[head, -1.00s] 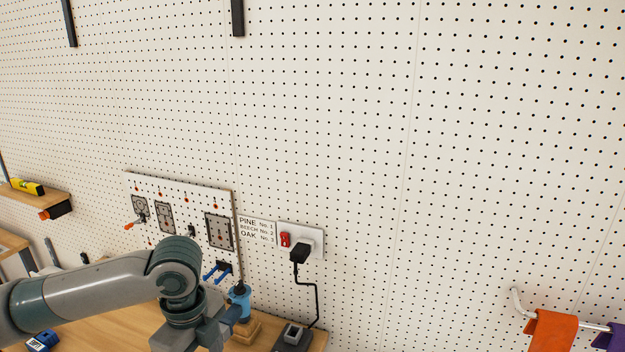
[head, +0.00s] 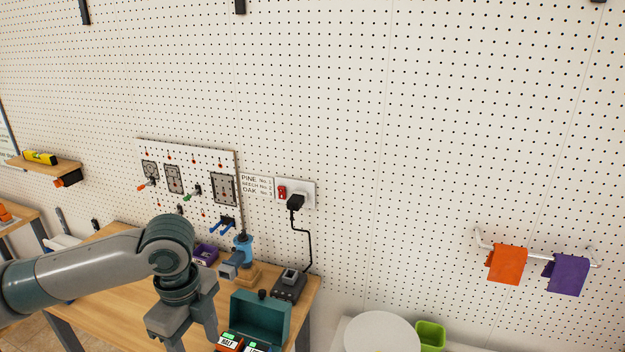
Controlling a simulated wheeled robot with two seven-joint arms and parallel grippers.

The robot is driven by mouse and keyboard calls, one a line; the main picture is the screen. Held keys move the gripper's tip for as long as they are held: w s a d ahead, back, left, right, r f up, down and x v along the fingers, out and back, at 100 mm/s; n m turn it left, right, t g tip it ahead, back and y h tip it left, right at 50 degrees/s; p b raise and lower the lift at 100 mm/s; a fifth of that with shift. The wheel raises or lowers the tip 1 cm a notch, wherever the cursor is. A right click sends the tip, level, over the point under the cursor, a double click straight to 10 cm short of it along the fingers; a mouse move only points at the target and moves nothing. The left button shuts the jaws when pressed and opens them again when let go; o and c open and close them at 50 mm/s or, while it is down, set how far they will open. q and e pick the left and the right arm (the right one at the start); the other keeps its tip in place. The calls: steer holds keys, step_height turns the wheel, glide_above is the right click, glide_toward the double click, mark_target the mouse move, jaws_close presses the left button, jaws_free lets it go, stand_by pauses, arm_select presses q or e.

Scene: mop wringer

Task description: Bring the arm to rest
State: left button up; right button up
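My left arm comes in from the left over the wooden workbench (head: 118,292). Its gripper (head: 195,340) points down at the bottom of the head view, beside a green open-lidded box (head: 262,316). One finger shows clearly; the fingertips are cut off or hidden, so I cannot tell how far apart they are or whether anything is between them. My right arm and gripper are out of view.
A blue-grey clamp-like tool (head: 240,256) and a black device (head: 289,285) stand on the bench. The device's cable runs to a wall socket (head: 296,192). Orange (head: 507,265) and purple (head: 568,274) cloths hang on a rail. A round white top (head: 381,333) and green bin (head: 430,336) are lower right.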

arm_select(q)
steer(key=s+d+f+n+t+h, duration=0.3)
steer(key=s+d+f+n+h, duration=0.35)
steer(key=d+f, duration=0.75)
steer(key=s+a+f+n+y, duration=0.3)
steer(key=s+a+f+n, duration=0.2)
steer(key=s+a+n, duration=0.3)
steer(key=s+a+f+n+y, duration=0.3)
steer(key=s+a+f+n, duration=0.25)
steer(key=s+a, duration=0.35)
step_height(320, 180, down, 32)
steer(key=s+d+b, duration=0.1)
steer(key=b, duration=0.4)
steer(key=s+a+f+g+b, duration=0.1)
steer(key=s+f+b, duration=0.1)
steer(key=s+f, duration=0.7)
steer(key=s+a+f+g+b, duration=0.1)
steer(key=s+a+f+b, duration=0.1)
steer(key=s+f, duration=0.8)
step_height(320, 180, down, 4)
steer(key=shift+f+m, duration=0.25)
steer(key=shift+m, duration=0.05)
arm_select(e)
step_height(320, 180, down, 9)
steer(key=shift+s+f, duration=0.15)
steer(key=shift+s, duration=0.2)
